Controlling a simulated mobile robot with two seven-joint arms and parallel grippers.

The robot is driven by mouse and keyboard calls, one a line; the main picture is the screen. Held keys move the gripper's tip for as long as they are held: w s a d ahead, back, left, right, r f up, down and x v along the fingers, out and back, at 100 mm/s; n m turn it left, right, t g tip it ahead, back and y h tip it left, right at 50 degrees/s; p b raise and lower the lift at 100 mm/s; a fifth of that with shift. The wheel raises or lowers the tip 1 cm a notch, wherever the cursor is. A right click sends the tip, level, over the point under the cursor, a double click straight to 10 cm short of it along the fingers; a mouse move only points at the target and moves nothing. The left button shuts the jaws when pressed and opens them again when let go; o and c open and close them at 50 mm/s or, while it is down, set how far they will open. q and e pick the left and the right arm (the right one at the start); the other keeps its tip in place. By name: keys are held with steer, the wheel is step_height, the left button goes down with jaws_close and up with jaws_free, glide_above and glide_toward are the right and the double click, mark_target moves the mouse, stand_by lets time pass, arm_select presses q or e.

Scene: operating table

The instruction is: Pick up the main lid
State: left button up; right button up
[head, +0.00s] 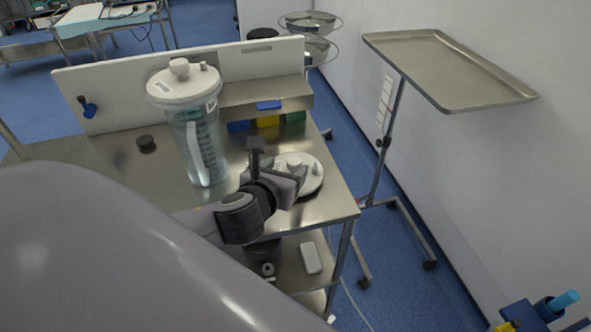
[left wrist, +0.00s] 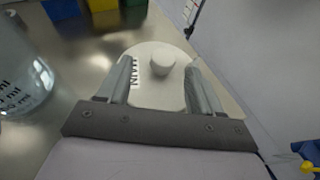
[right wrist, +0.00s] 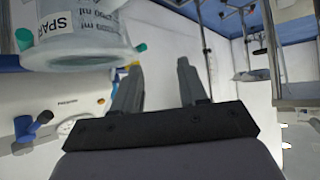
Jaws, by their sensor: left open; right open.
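The main lid (head: 313,176) is a round white disc with a knob, lying on the steel table near its right edge. My right gripper (right wrist: 157,75) is open and empty, away from the lid.
A clear canister (head: 200,145) with a white lid stands left of my left gripper. A small black cap (head: 146,144) lies farther left. Blue, yellow and green bins (head: 267,121) sit behind under a shelf. A tray stand (head: 450,70) is at the right.

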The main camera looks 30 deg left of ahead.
mark_target(294, 161)
arm_select(q)
steer(key=shift+d+x, duration=0.1)
steer(key=shift+x, duration=1.25)
steer(key=shift+d+x, duration=0.15)
steer(key=shift+x, duration=1.15)
steer(key=shift+w+r, duration=0.15)
steer(key=c, duration=1.1)
